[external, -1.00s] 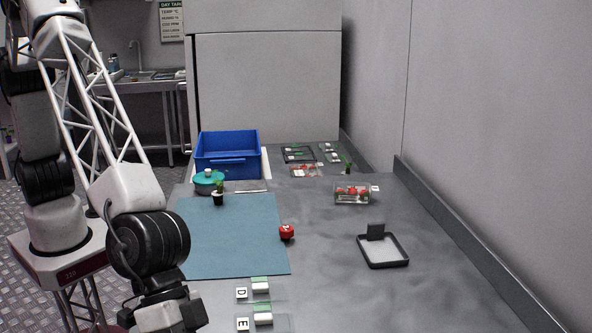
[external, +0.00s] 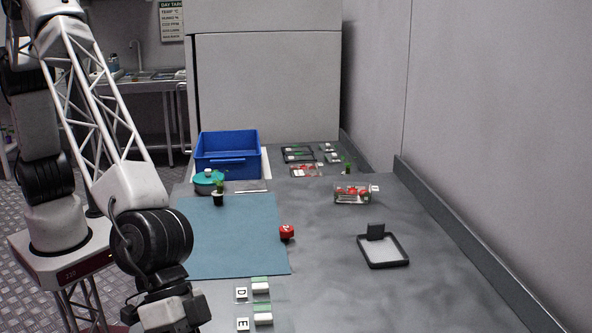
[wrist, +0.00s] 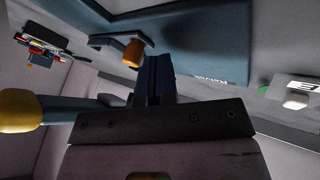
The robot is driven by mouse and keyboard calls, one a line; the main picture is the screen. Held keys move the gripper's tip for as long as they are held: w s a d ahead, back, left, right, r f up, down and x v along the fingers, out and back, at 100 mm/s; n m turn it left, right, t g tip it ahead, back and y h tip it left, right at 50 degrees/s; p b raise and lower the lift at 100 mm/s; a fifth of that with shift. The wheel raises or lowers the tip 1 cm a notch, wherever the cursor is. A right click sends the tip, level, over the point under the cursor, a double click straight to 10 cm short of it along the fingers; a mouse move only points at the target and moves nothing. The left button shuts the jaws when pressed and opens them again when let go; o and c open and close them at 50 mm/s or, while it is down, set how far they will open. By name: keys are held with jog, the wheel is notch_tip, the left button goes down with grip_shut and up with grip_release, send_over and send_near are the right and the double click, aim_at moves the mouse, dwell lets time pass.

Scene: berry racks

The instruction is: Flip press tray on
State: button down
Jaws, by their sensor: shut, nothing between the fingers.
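No label that I can read names the press tray. In the wrist view, a dark flat bracket with an orange knob (wrist: 133,53) lies just beyond and left of my gripper (wrist: 156,66). A larger yellow knob on a blue-grey bar (wrist: 70,108) shows at the left edge. My gripper's dark fingers are together and empty; I cannot tell whether they touch the bracket. In the external view my wrist is at the bottom left and the fingertips are hidden. A black-rimmed shallow tray (external: 384,263) with an upright dark block (external: 376,231) stands on the right of the bench.
White-and-green rockers marked D (external: 260,286) and E (external: 262,320) sit at the bench front; the E tile (wrist: 305,85) shows at right in the wrist view. A blue mat (external: 235,240), red item (external: 287,232), berry punnet (external: 352,196) and blue crate (external: 228,165) lie beyond.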

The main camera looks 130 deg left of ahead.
jog(key=shift+s+a, duration=0.45)
jog(key=shift+a, duration=0.25)
jog(key=v, duration=1)
jog(key=shift+s+a, duration=0.25)
jog(key=shift+a, duration=0.05)
jog(key=s+a+r+m+g, duration=0.15)
jog(key=s+r, duration=0.25)
jog(key=s, duration=0.4)
jog(key=s+a+r+m, duration=0.1)
jog(key=s+a+r, duration=0.1)
jog(key=s+r, duration=0.45)
jog(key=s+a+r+m+g, duration=0.1)
jog(key=s+a+r, duration=0.1)
jog(key=s, duration=0.8)
jog(key=s+a+m+g+y, duration=0.1)
jog(key=s+a, duration=0.1)
jog(key=s, duration=1.2)
jog(key=s+a+m+g+y, duration=0.1)
jog(key=s+a, duration=0.2)
jog(key=s, duration=1.2)
jog(key=shift+s+a, duration=0.15)
jog(key=shift+a, duration=0.05)
